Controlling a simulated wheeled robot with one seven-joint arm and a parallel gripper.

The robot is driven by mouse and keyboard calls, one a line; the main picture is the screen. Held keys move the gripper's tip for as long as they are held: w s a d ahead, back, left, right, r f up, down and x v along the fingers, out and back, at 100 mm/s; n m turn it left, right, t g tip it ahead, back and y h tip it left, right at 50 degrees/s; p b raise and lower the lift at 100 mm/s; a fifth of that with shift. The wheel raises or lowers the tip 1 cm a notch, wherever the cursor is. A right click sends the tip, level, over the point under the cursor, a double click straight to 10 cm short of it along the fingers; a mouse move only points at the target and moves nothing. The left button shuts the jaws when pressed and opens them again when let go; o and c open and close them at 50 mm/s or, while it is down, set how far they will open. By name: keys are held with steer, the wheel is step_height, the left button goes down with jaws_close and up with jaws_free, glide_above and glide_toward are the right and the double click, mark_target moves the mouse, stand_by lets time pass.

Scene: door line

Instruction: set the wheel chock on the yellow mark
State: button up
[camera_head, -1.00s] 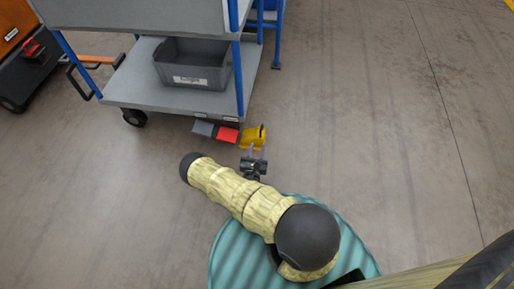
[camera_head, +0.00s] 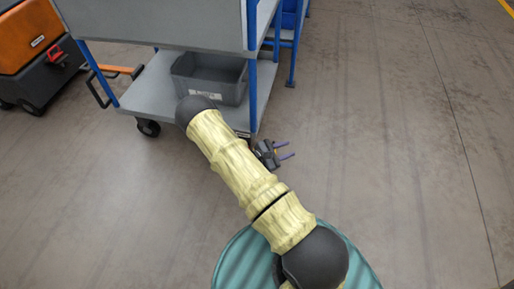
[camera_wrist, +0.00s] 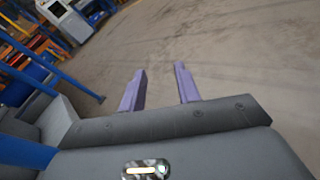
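My gripper (camera_head: 289,149) is low beside the near right corner of the cart, its two purple fingers pointing right. The wrist view shows the fingers (camera_wrist: 160,70) apart, with only bare floor between and ahead of them. No wheel chock can be made out now; my arm and gripper cover the floor by the cart corner where a yellow wedge-like piece showed earlier. I cannot make out a yellow mark for the chock.
A blue-posted grey cart (camera_head: 140,92) carries a grey bin (camera_head: 210,82) on its lower shelf. An orange-and-black machine (camera_head: 35,60) stands at the far left. The floor at right is clear.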

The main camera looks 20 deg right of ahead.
steer(key=s+a+r+m+y, duration=0.4)
steer(key=a+r+m+y, duration=0.1)
steer(key=r, duration=0.3)
steer(key=s+a+r+m+y, duration=0.4)
steer(key=a+r+m+y, duration=0.1)
steer(key=r, duration=0.4)
steer(key=s+a+r+m+y, duration=0.5)
steer(key=a+r+m, duration=0.1)
steer(key=r, duration=0.2)
steer(key=shift+r+t+y, duration=0.3)
steer(key=shift+y, duration=0.1)
